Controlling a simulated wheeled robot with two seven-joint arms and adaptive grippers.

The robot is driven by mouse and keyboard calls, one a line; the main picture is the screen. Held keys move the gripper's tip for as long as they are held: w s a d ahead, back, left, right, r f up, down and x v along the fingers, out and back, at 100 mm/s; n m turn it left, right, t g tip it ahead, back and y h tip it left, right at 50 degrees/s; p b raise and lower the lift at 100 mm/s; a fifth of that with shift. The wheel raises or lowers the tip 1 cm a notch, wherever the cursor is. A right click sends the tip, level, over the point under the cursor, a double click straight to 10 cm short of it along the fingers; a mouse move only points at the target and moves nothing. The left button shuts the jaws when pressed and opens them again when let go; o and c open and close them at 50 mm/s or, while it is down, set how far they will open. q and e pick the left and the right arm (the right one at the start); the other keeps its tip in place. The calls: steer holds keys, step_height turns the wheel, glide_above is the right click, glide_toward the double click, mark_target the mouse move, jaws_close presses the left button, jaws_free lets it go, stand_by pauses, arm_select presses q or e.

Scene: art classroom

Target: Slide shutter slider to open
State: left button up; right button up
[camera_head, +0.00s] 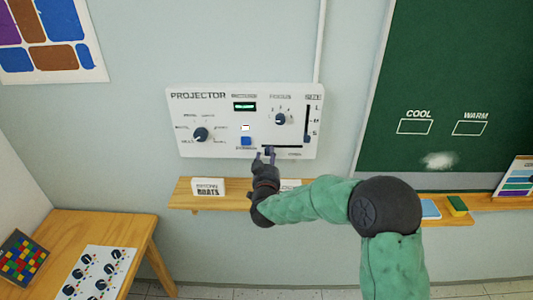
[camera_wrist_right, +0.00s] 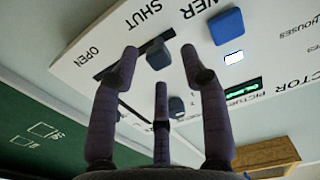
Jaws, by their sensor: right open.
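The white projector panel (camera_head: 220,118) is on the wall. Its shutter slider is a dark horizontal slot (camera_head: 290,150) at the bottom with a small blue-grey knob (camera_wrist_right: 158,56). In the right wrist view the picture is turned, and the knob sits nearer the slot's SHUT end than its OPEN end. My right gripper (camera_head: 264,155) is just below and in front of the panel, partly hiding the knob in the head view. In the wrist view its fingers (camera_wrist_right: 160,52) are open, one on each side of the knob; contact cannot be told. My left gripper is not in view.
A blue button (camera_head: 246,141) is left of the slider. A focus knob (camera_head: 280,119) and vertical slider (camera_head: 307,120) are above and right. A narrow wooden shelf (camera_head: 180,194) with a card (camera_head: 208,187) lies below. A green chalkboard (camera_head: 450,80) is at right.

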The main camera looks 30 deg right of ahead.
mark_target(268, 153)
steer(key=shift+x, duration=1.75)
jaws_close()
